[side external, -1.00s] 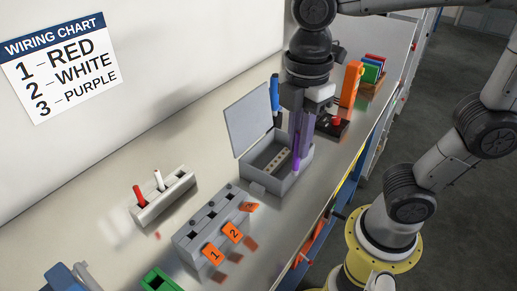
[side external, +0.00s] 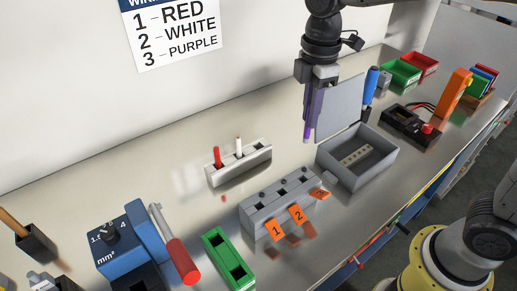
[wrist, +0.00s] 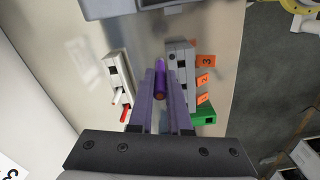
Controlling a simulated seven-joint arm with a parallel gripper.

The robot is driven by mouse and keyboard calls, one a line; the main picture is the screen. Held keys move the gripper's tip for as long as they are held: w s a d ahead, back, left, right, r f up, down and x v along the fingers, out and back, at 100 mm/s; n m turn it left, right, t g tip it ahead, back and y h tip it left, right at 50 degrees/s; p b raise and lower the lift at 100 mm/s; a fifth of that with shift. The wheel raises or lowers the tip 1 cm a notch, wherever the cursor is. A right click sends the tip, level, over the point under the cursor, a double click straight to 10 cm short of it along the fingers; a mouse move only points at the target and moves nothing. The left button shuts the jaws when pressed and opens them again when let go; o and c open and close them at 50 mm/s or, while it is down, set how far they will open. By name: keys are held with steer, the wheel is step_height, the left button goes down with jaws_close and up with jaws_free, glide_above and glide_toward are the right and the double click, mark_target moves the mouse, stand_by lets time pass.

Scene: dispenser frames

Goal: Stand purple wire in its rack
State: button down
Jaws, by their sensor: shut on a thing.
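My gripper (side external: 314,112) is shut on the purple wire (side external: 308,132), which hangs upright, tip down, above the bench. In the wrist view the purple wire (wrist: 160,78) lies between the fingers. The pale rack (side external: 226,177) stands lower left of my gripper. The red wire (side external: 217,157) and the white wire (side external: 239,147) stand in its left and middle holes; its right hole looks empty. The rack also shows in the wrist view (wrist: 113,61), left of the purple wire. The wiring chart (side external: 172,38) reads 1 red, 2 white, 3 purple.
A grey block (side external: 268,208) with orange tags 1, 2 and 3 stands in front of the rack. An open grey box (side external: 381,173) with its lid up is to the right. A green holder (side external: 228,259) and a blue tool (side external: 117,249) stand at lower left.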

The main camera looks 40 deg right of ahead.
steer(key=shift+w+a+f, duration=0.6)
steer(key=shift+w+f, duration=1.5)
steer(key=shift+w, duration=0.05)
steer(key=shift+w+a+f, duration=0.65)
steer(key=shift+w+f, duration=1.5)
steer(key=shift+w+a+f, duration=0.6)
steer(key=shift+w+f, duration=1.5)
steer(key=shift+w, duration=0.05)
steer(key=shift+f, duration=0.15)
steer(key=c, duration=0.9)
jaws_free()
steer(key=shift+o, duration=0.2)
